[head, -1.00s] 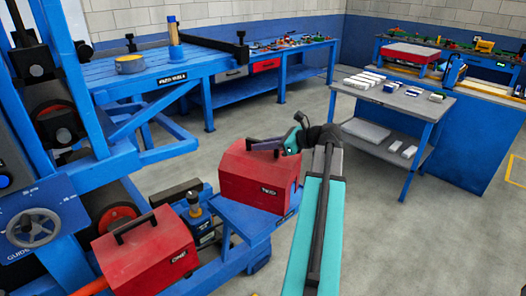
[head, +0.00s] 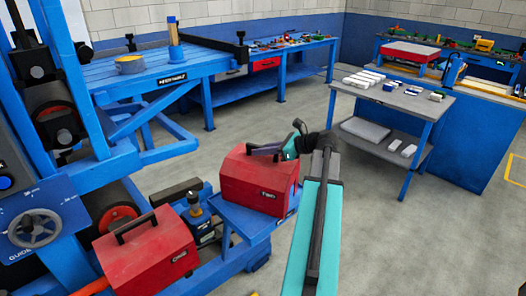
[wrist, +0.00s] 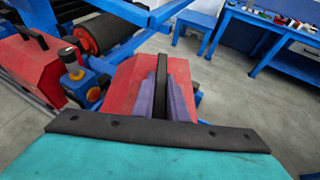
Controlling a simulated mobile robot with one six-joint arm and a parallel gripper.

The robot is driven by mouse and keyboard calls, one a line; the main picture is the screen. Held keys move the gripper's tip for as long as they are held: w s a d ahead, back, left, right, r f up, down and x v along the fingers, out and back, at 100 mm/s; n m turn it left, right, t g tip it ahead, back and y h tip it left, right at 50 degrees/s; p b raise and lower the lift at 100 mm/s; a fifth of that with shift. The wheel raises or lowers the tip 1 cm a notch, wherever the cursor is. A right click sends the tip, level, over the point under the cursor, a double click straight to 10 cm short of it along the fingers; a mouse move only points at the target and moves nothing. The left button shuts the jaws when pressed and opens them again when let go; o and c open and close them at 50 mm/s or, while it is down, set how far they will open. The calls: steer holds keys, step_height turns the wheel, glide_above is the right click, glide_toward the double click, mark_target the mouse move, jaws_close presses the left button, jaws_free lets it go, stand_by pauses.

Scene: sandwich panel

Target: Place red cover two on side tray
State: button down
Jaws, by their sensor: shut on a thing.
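Red cover two (head: 258,188), a red box-like cover with a dark handle and a label on its front, is at the blue side tray (head: 236,222) beside the machine. It looks level. I cannot tell whether its underside touches the tray or hangs just above it. My gripper (head: 268,149) is shut on the cover's top handle, coming in from the right. In the wrist view the purple fingers (wrist: 170,98) close around the dark handle (wrist: 161,85), with the red top (wrist: 122,87) beneath. The cover hides much of the tray.
Red cover one (head: 147,247) sits to the left, with a small blue-and-black device (head: 202,222) between the covers. The blue machine frame with a handwheel (head: 35,229) fills the left. A grey table (head: 408,97) stands at right. Floor between is clear.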

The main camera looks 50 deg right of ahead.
steer(key=shift+f, duration=0.4)
steer(key=c, duration=1.8)
jaws_free()
steer(key=shift+f, duration=0.1)
steer(key=shift+o, duration=0.2)
steer(key=shift+s, duration=0.2)
step_height(320, 180, up, 5)
steer(key=b, duration=0.2)
glide_above(291, 165)
steer(key=shift+a, duration=0.1)
